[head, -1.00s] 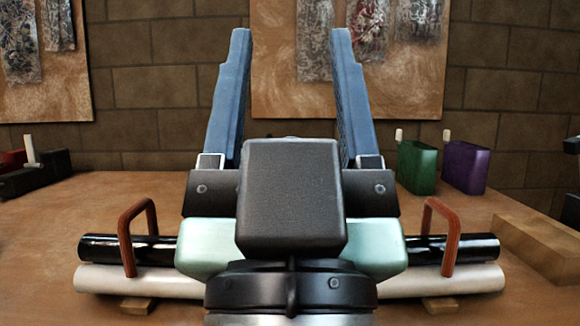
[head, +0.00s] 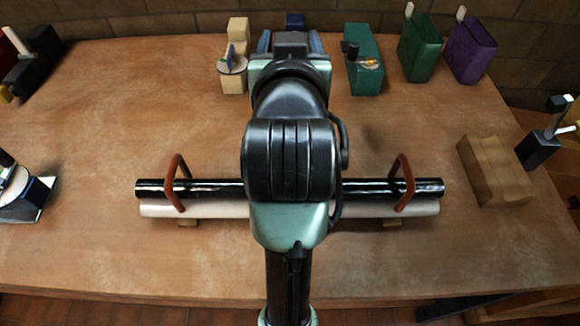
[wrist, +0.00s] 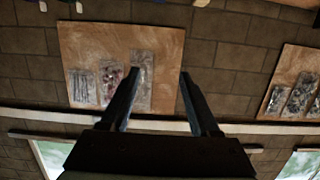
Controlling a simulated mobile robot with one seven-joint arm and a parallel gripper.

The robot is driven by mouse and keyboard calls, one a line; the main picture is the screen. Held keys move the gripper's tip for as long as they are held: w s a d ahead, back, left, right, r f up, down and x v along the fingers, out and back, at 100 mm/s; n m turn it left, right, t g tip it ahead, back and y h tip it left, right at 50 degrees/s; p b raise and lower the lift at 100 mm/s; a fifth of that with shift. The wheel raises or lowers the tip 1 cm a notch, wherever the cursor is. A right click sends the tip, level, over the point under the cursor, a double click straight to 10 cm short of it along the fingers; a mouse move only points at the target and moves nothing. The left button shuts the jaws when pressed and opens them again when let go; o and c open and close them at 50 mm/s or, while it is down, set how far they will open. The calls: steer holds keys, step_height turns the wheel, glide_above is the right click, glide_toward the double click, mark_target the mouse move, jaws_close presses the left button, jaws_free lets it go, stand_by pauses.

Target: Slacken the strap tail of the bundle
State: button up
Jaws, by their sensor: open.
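The bundle shows in the head view as a black tube (head: 222,188) beside a pale tube (head: 205,208), lying across the table. Two reddish-brown loops stand over it, a left loop (head: 174,180) and a right loop (head: 406,180). My arm hides the bundle's middle, and I cannot make out a strap tail. My gripper (head: 290,42) is beyond the bundle, toward the back of the table, largely covered by my wrist. In the wrist view my gripper (wrist: 160,76) is open, with nothing between its fingers; that view faces the wall, not the bundle.
A cream device (head: 236,55) and a teal block (head: 363,60) stand either side of my gripper. Green (head: 420,45) and purple (head: 470,50) cases stand back right. A wooden block (head: 494,170) lies right of the bundle. The table left of the bundle has free room.

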steer(key=s+f+g+p, duration=0.2)
steer(key=s+g+p, duration=0.65)
steer(key=p, duration=0.55)
steer(key=s+f+g+p, duration=0.2)
steer(key=s+g+p, duration=0.65)
steer(key=p, duration=0.65)
steer(key=shift+t, duration=0.6)
steer(key=f, duration=0.4)
steer(key=s+f, duration=0.1)
steer(key=f, duration=0.7)
steer(key=shift+s+f, duration=0.15)
steer(key=shift+f, duration=0.1)
steer(key=shift+c, duration=0.3)
jaws_close()
